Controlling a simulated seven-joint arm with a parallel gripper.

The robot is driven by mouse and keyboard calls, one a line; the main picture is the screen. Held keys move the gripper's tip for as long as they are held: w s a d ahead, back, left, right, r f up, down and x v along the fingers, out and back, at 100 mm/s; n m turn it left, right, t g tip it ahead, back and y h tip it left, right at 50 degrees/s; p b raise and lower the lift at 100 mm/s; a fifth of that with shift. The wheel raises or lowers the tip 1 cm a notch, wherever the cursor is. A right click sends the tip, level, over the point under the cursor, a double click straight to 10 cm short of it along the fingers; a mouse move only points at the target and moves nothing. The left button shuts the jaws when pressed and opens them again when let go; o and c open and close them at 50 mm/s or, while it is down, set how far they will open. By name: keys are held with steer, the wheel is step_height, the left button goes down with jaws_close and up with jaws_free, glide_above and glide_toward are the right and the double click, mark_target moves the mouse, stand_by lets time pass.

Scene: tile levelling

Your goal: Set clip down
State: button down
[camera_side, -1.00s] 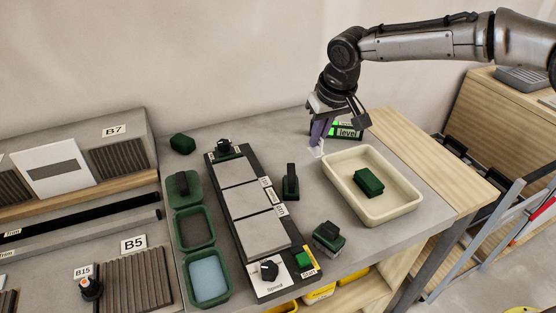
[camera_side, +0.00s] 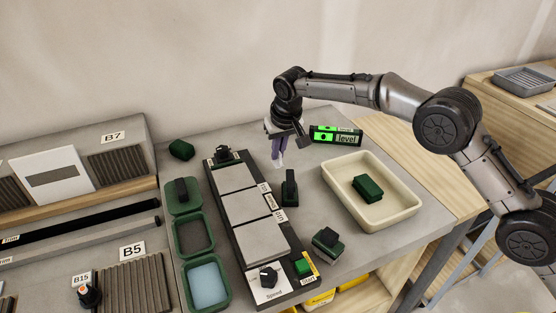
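My gripper (camera_side: 278,155) points down above the grey worktop, to the right of the far end of the tile fixture (camera_side: 212,200). A small pale piece, which looks like the clip (camera_side: 278,162), shows between its purple-grey fingertips. The fingers look closed on it, though it is small and partly hidden by them. I cannot tell whether the clip touches the worktop. The fixture is a long dark frame with several grey tiles (camera_side: 240,208) in a row.
A dark upright block (camera_side: 289,188) stands just in front of my gripper. A green-lit level display (camera_side: 335,135) is to the right. A cream tray (camera_side: 407,212) holds a green block (camera_side: 367,188). Green bins (camera_side: 206,285) line the fixture's left side.

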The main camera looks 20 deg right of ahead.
mark_target(279, 156)
steer(key=shift+f, duration=1.55)
steer(key=shift+f, duration=0.15)
steer(key=c, duration=1)
jaws_free()
steer(key=shift+c, duration=0.2)
steer(key=v, duration=1.2)
